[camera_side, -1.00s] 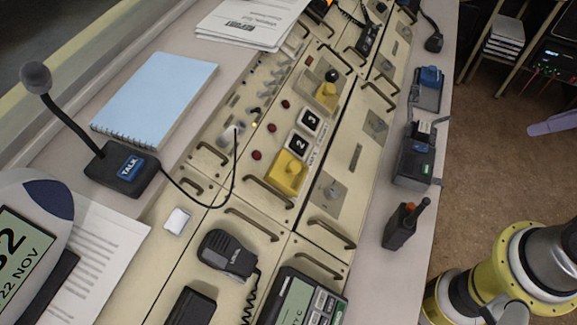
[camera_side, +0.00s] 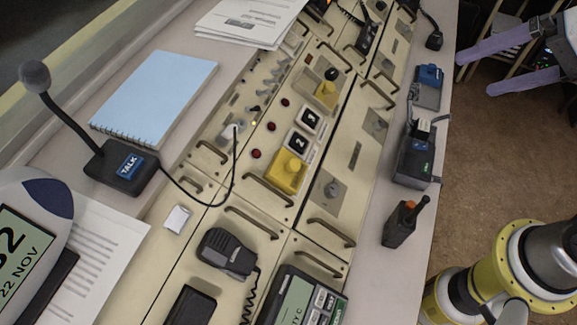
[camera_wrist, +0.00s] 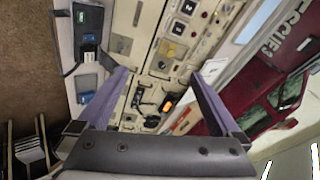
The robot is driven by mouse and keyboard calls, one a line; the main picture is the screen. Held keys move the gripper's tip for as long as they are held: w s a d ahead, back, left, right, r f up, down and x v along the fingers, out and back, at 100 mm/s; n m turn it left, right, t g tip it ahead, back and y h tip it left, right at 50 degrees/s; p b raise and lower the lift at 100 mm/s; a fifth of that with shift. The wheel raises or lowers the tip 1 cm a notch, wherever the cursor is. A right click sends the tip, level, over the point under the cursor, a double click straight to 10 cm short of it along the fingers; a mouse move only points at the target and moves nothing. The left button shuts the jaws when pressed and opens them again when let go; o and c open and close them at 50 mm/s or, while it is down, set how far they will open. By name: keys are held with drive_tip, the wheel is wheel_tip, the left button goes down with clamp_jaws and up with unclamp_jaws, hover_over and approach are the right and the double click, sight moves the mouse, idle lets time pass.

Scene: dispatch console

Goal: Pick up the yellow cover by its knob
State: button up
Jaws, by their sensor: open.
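The yellow cover (camera_side: 287,173) is a squarish yellow block with a small raised yellow knob, on the cream console beside the keys marked 2 and 3. A yellowish piece (camera_wrist: 168,50) shows beyond the number keys in the wrist view. My gripper (camera_side: 475,74), with two long purple fingers, is open and empty at the upper right, well away from both yellow pieces. Its fingers (camera_wrist: 160,80) also frame the wrist view.
Bail handles (camera_side: 268,190) stand up around the cover. A gooseneck microphone (camera_side: 122,165) and blue notebook (camera_side: 155,95) lie to its left. Radios in chargers (camera_side: 413,160) and a handheld radio (camera_side: 400,225) line the right ledge. A hand microphone (camera_side: 228,252) lies below the cover.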

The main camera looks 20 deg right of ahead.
drive_tip(key=w+a+f+m+g+y, duration=0.1)
drive_tip(key=w+a+f+m+y, duration=0.15)
drive_tip(key=w+a, duration=0.45)
drive_tip(key=g, duration=0.3)
approach(297, 166)
drive_tip(key=shift+m+y, duration=0.25)
drive_tip(key=shift+m, duration=0.1)
drive_tip(key=shift+x, duration=5.15)
drive_tip(key=shift+d+f, duration=0.15)
drive_tip(key=c, duration=1.1)
